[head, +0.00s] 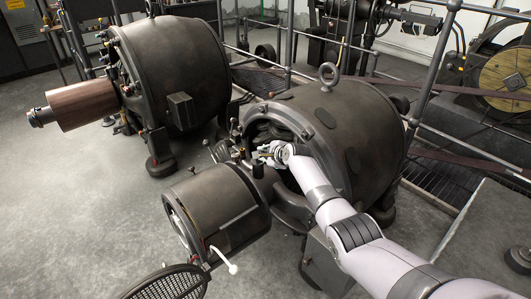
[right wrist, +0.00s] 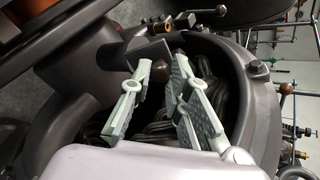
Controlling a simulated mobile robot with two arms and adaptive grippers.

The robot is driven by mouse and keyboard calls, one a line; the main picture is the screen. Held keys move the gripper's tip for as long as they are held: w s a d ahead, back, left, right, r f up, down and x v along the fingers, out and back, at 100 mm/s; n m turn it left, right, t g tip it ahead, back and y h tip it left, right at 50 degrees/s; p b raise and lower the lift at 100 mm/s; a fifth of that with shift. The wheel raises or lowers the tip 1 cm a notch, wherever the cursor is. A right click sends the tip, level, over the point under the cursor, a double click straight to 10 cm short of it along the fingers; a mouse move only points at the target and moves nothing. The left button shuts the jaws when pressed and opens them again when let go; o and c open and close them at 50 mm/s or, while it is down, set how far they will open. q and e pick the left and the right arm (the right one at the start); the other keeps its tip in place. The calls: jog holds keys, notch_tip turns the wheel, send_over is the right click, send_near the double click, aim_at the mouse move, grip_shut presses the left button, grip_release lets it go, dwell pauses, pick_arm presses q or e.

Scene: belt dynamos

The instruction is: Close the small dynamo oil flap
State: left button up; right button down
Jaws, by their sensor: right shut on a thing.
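The nearer dark dynamo (head: 350,125) has a lifting ring on top and an open front end with coils inside. My right gripper (head: 262,156) is at that open end, beside small dark fittings. In the right wrist view its two pale green fingers stand on either side of a small brown ball knob (right wrist: 158,70), and the gripper is shut on it. A dark bracket or lever arm (right wrist: 147,52) lies just behind the knob. I cannot tell which part is the oil flap or how far open it is. My left gripper is not in view.
A dark cylinder (head: 217,210) with a white-handled lever (head: 224,261) sticks out in front of the nearer dynamo. A mesh-topped part (head: 172,285) is at the bottom edge. A second dynamo (head: 175,65) stands behind left. Railings run behind; grey floor (head: 60,210) is clear at left.

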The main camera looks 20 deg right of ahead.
jog(key=shift+w+a+g+h+b, duration=0.35)
jog(key=shift+w+g+b, duration=0.2)
jog(key=shift+g+b, duration=0.45)
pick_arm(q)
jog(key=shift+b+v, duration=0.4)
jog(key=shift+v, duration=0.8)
pick_arm(e)
jog(key=shift+w+g, duration=0.1)
jog(key=shift+g, duration=0.2)
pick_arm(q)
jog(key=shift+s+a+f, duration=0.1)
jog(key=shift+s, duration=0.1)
pick_arm(e)
jog(key=shift+r, duration=0.1)
jog(key=c, duration=1.5)
grip_release()
jog(key=shift+d+r, duration=0.1)
jog(key=shift+r, duration=0.15)
